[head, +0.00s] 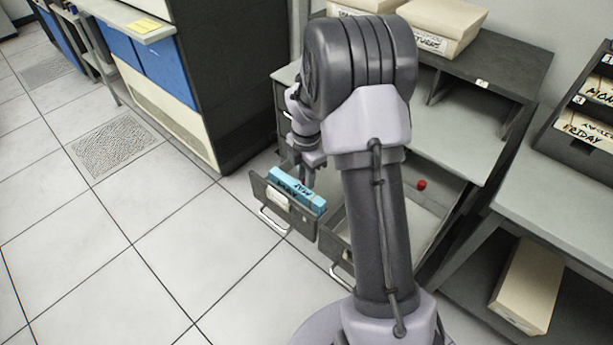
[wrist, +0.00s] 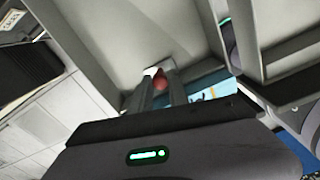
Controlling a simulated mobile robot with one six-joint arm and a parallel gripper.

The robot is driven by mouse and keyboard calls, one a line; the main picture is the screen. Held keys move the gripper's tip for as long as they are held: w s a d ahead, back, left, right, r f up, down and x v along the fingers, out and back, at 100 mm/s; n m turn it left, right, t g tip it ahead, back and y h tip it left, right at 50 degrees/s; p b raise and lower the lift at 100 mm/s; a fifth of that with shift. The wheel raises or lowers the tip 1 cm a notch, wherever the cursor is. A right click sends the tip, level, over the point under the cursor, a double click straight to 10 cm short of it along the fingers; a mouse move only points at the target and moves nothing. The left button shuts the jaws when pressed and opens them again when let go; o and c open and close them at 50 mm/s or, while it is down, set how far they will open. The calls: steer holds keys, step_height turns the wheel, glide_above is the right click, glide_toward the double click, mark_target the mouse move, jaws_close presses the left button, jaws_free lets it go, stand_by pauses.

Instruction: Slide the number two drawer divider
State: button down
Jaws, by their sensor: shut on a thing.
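Two drawers are pulled out side by side. The left drawer (head: 258,187) holds blue cards (head: 297,190) behind its front. The right drawer (head: 405,222) has a pale floor, and a red knob (head: 421,184) shows at its back. My gripper (head: 306,178) reaches down into the left drawer, just behind the blue cards. In the wrist view my gripper (wrist: 159,75) is shut on a red knob (wrist: 160,82). The blue cards (wrist: 212,92) show just right of the fingers. The divider under the gripped knob is mostly hidden, and no drawer number is readable.
A dark cabinet (head: 235,75) stands left of the drawers. A grey desk with pale boxes (head: 445,22) is behind my arm. A card rack (head: 590,110) stands at right, with a pale box (head: 528,285) below. Tiled floor (head: 150,240) in front is clear.

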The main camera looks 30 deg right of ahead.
steer(key=w+d+p, duration=0.1)
steer(key=d+p, duration=0.1)
steer(key=d, duration=0.2)
steer(key=w+d+p, duration=0.2)
steer(key=d+p, duration=0.1)
steer(key=d, duration=0.1)
steer(key=w+d+p, duration=0.1)
steer(key=d+p, duration=0.1)
steer(key=d, duration=0.2)
steer(key=shift+w+r, duration=0.15)
steer(key=shift+w, duration=0.1)
steer(key=shift+w+d, duration=0.1)
steer(key=shift+d, duration=0.2)
steer(key=c, duration=1.3)
jaws_free()
steer(key=shift+o, duration=0.2)
step_height(320, 180, up, 17)
steer(key=p, duration=0.6)
steer(key=shift+a+r, duration=0.1)
